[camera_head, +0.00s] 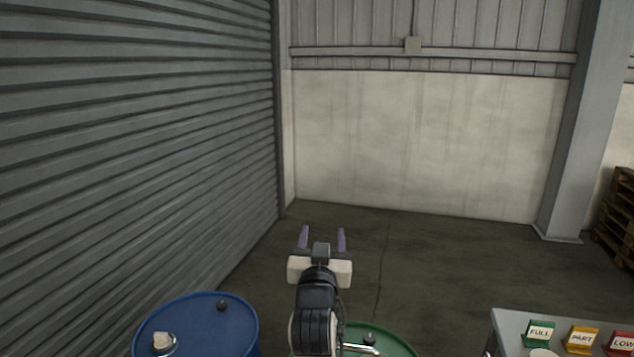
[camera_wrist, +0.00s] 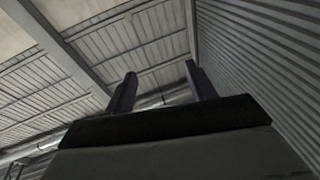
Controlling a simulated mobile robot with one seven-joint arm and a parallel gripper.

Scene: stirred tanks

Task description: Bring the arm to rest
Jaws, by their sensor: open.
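My gripper (camera_head: 322,238) is raised in the lower middle of the head view, with its two purple-grey fingers apart and nothing between them. In the wrist view the two fingers (camera_wrist: 159,88) also stand apart and empty, pointing toward the ceiling and the ribbed wall. My arm rises from the bottom edge of the head view, in front of part of a green drum (camera_head: 392,343).
A blue drum (camera_head: 200,318) stands at lower left, near a ribbed shutter (camera_head: 130,150). A grey table (camera_head: 508,330) at lower right bears green FULL (camera_head: 540,333), yellow PART (camera_head: 581,339) and red LOW (camera_head: 622,343) signs. Pallets (camera_head: 618,215) stand at far right. The floor beyond is clear.

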